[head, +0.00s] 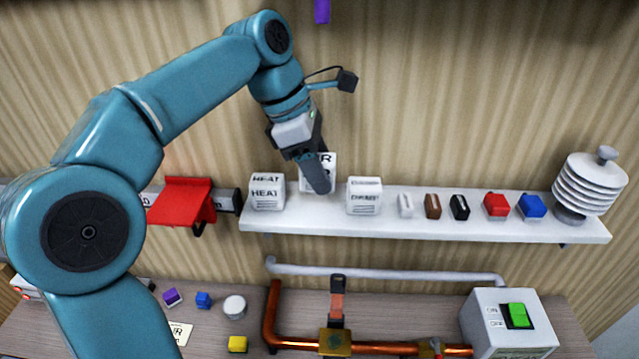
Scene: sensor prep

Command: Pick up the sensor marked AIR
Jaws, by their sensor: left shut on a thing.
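The white sensor (329,162) is a small block between two similar blocks at the shelf. Its label is partly covered by my finger; only an ending "R" is readable. My left gripper (317,178) is shut on it, coming from above with dark fingers across its front. The block shows higher in the picture than its neighbours, apparently raised off the shelf. The sensor marked HEAT (267,191) stands to its left. Another white sensor (364,196) with small print, hard to read, stands to its right. My right gripper is not in view.
The white shelf (400,228) also carries several small coloured blocks and a white ribbed sensor housing (590,183). A red bracket (181,203) is left of it.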

